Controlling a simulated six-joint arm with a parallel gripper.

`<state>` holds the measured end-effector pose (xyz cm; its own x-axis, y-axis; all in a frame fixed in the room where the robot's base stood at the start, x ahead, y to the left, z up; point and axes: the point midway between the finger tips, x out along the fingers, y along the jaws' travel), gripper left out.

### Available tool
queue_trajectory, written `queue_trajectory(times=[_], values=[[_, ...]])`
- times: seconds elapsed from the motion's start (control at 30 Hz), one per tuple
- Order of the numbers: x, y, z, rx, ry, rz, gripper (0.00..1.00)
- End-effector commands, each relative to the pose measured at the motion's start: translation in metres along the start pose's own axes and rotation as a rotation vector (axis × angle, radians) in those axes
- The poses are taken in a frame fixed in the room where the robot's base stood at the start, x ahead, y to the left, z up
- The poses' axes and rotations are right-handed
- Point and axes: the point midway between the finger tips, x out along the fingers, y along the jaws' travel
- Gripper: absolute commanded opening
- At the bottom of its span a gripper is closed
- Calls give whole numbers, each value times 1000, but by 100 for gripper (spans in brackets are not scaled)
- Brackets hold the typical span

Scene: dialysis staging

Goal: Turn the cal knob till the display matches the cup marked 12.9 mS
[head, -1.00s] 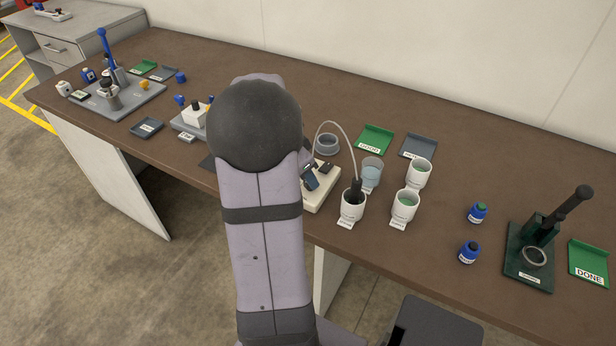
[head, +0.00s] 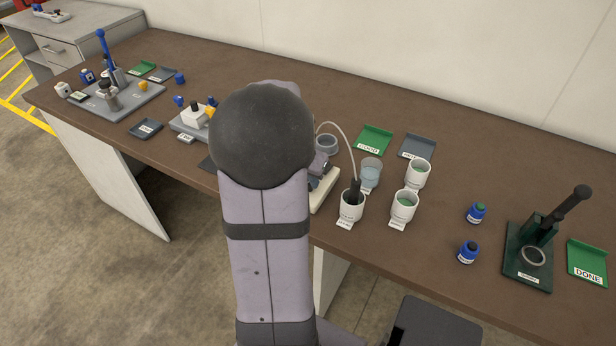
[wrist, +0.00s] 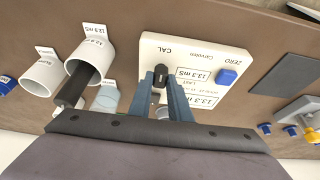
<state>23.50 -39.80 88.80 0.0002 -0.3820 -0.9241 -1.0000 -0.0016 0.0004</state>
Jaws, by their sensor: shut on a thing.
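The pale meter (wrist: 208,55) has a black knob (wrist: 160,70) beside its CAL label. My gripper (wrist: 160,82) is shut on this cal knob, one finger on each side. A display strip (wrist: 194,75) appears to read 13.3 mS; a second strip (wrist: 200,101), partly beside the finger, looks similar. A white cup (wrist: 90,54) holds the dark probe (wrist: 72,90); its tag is small and seems to read 12.9 mS. In the head view this cup (head: 352,211) stands right of the meter (head: 322,192), which is mostly hidden behind my arm.
A blue button (wrist: 227,77) sits near the ZERO label. Two other white cups (head: 417,174) (head: 403,207) and a clear cup (head: 370,173) stand close to the right. Green (head: 374,138) and grey (head: 417,146) trays lie behind.

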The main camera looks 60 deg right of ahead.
Motion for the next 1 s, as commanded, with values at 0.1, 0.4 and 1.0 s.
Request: queue_trajectory(times=[0.1, 0.4, 1.0], values=[[-1, 0, -1, 1, 1, -1, 0], [-1, 0, 0, 2, 1, -1, 36], [-34, -1, -1, 1, 5, -3, 36]])
